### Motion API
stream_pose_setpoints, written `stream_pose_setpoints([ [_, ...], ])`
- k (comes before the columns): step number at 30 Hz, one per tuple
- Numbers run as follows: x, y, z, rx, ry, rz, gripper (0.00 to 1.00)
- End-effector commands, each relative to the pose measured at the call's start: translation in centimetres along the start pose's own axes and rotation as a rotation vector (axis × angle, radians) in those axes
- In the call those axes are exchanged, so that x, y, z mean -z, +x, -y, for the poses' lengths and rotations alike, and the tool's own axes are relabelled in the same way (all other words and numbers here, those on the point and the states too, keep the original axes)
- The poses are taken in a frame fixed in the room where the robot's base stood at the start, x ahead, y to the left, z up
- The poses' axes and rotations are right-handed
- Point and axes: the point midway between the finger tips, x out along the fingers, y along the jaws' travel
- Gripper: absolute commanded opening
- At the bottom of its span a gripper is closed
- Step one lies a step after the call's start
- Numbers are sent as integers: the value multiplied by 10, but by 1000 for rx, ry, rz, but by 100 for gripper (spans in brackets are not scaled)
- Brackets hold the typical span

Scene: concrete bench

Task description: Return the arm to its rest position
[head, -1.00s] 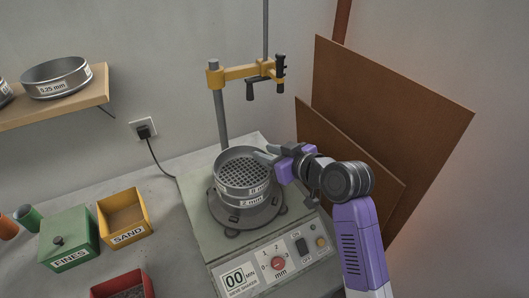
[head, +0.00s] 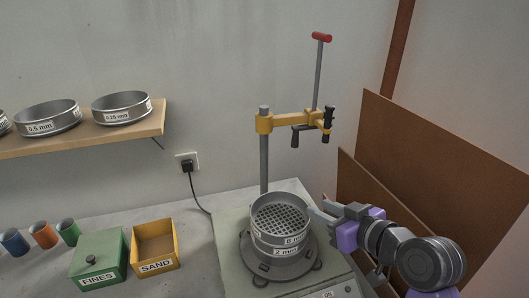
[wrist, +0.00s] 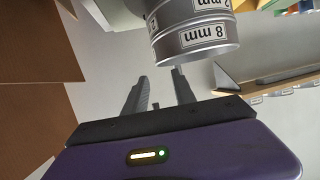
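My gripper (head: 322,210) is at the right side of the sieve stack, its fingers pointing left toward the stack's rim. In the wrist view my gripper (wrist: 160,82) has its two fingers apart with nothing between them. The stack's upper sieve (head: 280,213), labelled 8 mm, sits on a 2 mm sieve (head: 283,248) on the shaker (head: 235,275). The 8 mm sieve also shows upside down in the wrist view (wrist: 195,40), beyond the fingertips. My arm reaches in from the lower right.
A yellow clamp arm (head: 285,121) on a post stands behind the stack. Brown boards (head: 440,160) lean at the right, behind my arm. A shelf (head: 80,135) with sieves is at the left. A FINES box (head: 98,258) and SAND box (head: 155,248) stand on the bench.

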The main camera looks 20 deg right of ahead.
Motion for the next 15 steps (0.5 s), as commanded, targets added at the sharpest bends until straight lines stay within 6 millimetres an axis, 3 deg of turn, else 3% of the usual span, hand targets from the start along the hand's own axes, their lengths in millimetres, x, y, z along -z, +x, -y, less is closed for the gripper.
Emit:
stream_pose_setpoints([
  [5, 8, 0, -5, -18, 25, -35, 32],
  [10, 44, -9, -26, -115, 58, -180, 32],
  [15, 41, -28, -34, -213, 93, -297, 32],
])
